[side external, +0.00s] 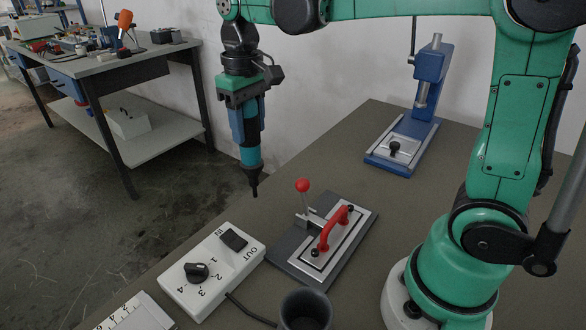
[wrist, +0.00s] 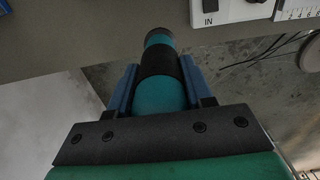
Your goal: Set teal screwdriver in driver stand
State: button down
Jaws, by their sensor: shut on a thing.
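My gripper (side external: 246,137) hangs point down at the left of the side external view, over the table's left edge. Its blue fingers are shut on the teal screwdriver (side external: 250,156), which is upright with its dark tip pointing down in the air. In the wrist view the teal screwdriver (wrist: 160,97), with a black band, lies between the two blue fingers of my gripper (wrist: 160,80). A dark round open cup (side external: 305,308) stands at the bottom edge of the side external view, partly cut off. It may be the driver stand; I cannot tell for sure.
A clamp fixture with a red knob and red handle (side external: 333,228) stands right of the screwdriver tip. A white control box (side external: 210,268) with a dial and cable is below it. A blue press (side external: 428,85) stands at the back. The table between fixture and press is clear.

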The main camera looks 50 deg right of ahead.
jog(key=s+a+r+n, duration=0.3)
jog(key=s+a+n, duration=0.35)
jog(key=s, duration=0.35)
jog(key=s+a+r+n, duration=0.2)
jog(key=s+a+n, duration=0.4)
jog(key=s, duration=0.4)
notch_tip(320, 180, down, 8)
jog(key=m, duration=0.1)
jog(key=shift+s+a+r, duration=0.2)
jog(key=shift+a+r, duration=0.05)
jog(key=shift+a, duration=0.2)
jog(key=shift+f, duration=0.65)
grip_release()
jog(key=shift+r, duration=0.1)
